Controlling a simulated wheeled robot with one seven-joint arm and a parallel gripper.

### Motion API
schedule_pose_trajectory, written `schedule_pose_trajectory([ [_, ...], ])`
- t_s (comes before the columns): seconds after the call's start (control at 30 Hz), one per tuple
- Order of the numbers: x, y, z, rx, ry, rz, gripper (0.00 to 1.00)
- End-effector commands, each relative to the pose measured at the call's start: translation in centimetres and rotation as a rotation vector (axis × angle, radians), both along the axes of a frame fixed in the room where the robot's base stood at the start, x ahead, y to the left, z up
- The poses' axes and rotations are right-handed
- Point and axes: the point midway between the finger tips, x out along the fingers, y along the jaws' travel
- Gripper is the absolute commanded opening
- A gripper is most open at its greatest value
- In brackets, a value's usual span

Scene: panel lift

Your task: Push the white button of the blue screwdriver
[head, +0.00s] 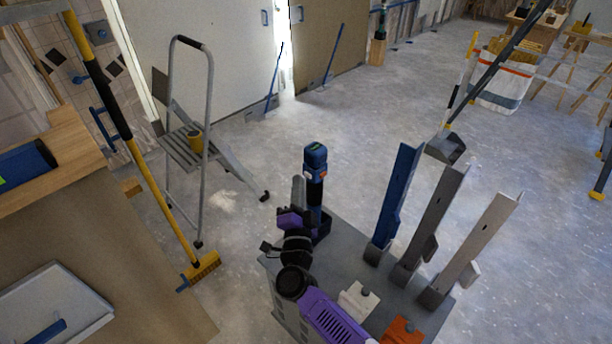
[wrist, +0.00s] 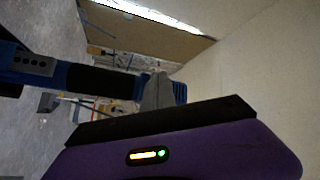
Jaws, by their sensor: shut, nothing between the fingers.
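The blue screwdriver (head: 315,160) stands upright in the head view, with its blue head on top, a black grip below and an orange spot on its side. Its foot is in a dark holder on a grey box top. In the wrist view the screwdriver (wrist: 90,79) lies across the left half, partly hidden by my finger. My gripper (head: 298,188) is shut and empty, its grey tip pointing up just left of the black grip. It also shows in the wrist view (wrist: 157,90), overlapping the screwdriver. I cannot tell whether they touch. I cannot clearly make out the white button.
The grey box top (head: 345,248) also carries a blue upright bracket (head: 396,195), two grey ones, a white block (head: 358,300) and an orange block (head: 402,332). A stepladder (head: 190,145) and a yellow broom (head: 150,180) stand left.

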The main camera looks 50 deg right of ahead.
Motion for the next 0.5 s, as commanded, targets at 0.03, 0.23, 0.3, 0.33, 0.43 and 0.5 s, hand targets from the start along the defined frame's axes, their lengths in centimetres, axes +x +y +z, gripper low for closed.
schedule_pose_trajectory([
  [0.03, 0.0, 0.0, 0.0, 0.0, 0.0, 0.0, 0.0],
  [0.23, 0.0, 0.0, 0.0, 0.0, 0.0, 0.0, 0.0],
  [0.3, 0.0, -0.03, 0.01, 0.0, 0.0, 0.0, 0.0],
  [0.33, 0.0, -0.07, 0.02, 0.0, 0.0, 0.0, 0.0],
  [0.43, -0.01, -0.32, 0.04, 0.0, -0.001, -0.001, 0.0],
  [0.5, -0.02, -0.56, 0.06, -0.001, 0.0, -0.001, 0.0],
])
